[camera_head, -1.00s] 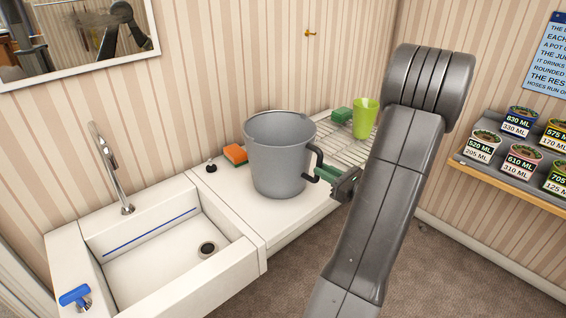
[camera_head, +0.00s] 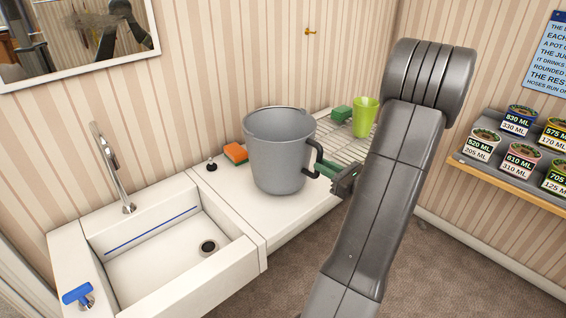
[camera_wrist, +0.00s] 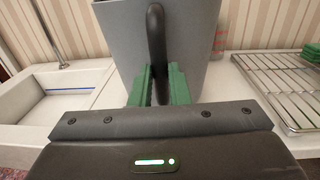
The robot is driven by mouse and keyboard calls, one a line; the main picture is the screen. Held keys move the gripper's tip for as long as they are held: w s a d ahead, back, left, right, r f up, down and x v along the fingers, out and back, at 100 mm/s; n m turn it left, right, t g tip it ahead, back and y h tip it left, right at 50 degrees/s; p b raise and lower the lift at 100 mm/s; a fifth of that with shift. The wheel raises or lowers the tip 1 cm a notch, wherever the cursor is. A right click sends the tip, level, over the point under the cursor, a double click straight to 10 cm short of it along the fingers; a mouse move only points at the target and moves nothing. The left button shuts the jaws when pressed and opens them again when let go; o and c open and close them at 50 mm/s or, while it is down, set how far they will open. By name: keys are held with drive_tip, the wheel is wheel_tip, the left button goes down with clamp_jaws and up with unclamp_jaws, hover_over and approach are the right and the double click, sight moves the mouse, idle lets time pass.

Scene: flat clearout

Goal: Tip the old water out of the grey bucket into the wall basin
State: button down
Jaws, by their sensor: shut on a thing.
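The grey bucket (camera_head: 276,155) is upright above the white counter, just right of the basin; I cannot tell whether its base touches the counter. Its inside shows only near the rim, and no water can be made out. My gripper (camera_head: 332,171) is shut on the bucket's dark side handle. In the wrist view the green fingers (camera_wrist: 160,86) lie on both sides of the handle (camera_wrist: 156,45), with the grey bucket wall (camera_wrist: 190,40) behind. The white wall basin (camera_head: 150,262) is at the left, with an open-looking drain (camera_head: 208,246) and a blue line on its back wall.
A tall tap (camera_head: 112,165) stands behind the basin and a blue-handled valve (camera_head: 77,294) at its front left. An orange sponge (camera_head: 235,153) and a black plug (camera_head: 211,164) lie left of the bucket.

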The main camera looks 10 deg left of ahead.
drive_tip(key=shift+r, duration=0.2)
wheel_tip(320, 180, up, 3)
drive_tip(key=shift+f+p, duration=0.1)
drive_tip(key=shift+p, duration=1.1)
drive_tip(key=shift+d, duration=0.1)
